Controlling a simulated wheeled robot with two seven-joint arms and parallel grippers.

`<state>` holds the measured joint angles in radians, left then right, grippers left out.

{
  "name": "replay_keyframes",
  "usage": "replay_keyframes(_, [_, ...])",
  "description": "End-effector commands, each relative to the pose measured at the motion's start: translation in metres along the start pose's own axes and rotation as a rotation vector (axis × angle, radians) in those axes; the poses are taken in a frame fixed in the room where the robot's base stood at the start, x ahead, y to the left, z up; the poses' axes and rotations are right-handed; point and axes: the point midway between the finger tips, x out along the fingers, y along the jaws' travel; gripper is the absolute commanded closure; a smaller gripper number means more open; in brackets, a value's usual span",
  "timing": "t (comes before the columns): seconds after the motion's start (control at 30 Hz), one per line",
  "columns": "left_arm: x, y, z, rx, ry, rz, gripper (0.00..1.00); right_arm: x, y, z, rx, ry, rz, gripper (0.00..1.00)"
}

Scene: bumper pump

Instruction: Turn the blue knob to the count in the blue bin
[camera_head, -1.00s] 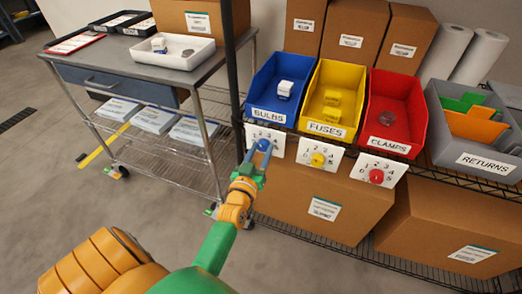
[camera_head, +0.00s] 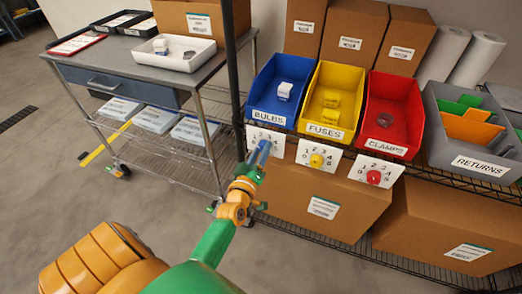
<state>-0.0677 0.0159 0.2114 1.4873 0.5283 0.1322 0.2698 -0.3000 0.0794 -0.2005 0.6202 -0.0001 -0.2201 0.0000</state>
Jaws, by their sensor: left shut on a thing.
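The blue bin (camera_head: 262,105), labelled BULBS, stands on the shelf and holds a small white box (camera_head: 285,91); whether more lies behind it I cannot tell. The blue knob (camera_head: 265,144) sits on a white number plate (camera_head: 277,143) below that bin, mostly covered by the fingers. My left gripper (camera_head: 259,153) is at the knob, shut on it. The knob's pointer is too small to read. My right gripper is out of view.
A yellow bin (camera_head: 328,115) and a red bin (camera_head: 388,137) stand to the right, with a yellow knob (camera_head: 316,161) and a red knob (camera_head: 373,177) below. A grey RETURNS bin (camera_head: 480,163) is further right. A dark post (camera_head: 232,70) rises left of the blue bin.

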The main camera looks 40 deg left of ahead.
Motion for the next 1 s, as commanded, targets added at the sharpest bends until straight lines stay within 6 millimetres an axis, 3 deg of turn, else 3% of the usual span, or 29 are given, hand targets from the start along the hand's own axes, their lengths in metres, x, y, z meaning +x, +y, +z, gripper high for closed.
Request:
replay_keyframes(0.67, [-0.0004,-0.0009,0.0010,-0.060,-0.006,-0.002,1.00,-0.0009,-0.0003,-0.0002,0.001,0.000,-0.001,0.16])
replay_keyframes(0.7, [-0.0004,-0.0009,0.0010,-0.060,-0.006,-0.002,0.46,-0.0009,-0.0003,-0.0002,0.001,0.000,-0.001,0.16])
replay_keyframes(0.77, [-0.0003,-0.0009,0.0009,-0.060,-0.006,-0.002,0.30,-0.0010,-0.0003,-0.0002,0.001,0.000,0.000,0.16])
replay_keyframes(0.8, [-0.0003,-0.0008,0.0008,-0.060,-0.006,-0.002,0.24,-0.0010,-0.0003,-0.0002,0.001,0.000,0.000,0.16])
replay_keyframes(1.0, [-0.0002,-0.0004,0.0004,-0.060,-0.004,-0.001,0.24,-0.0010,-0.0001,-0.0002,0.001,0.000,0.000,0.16])
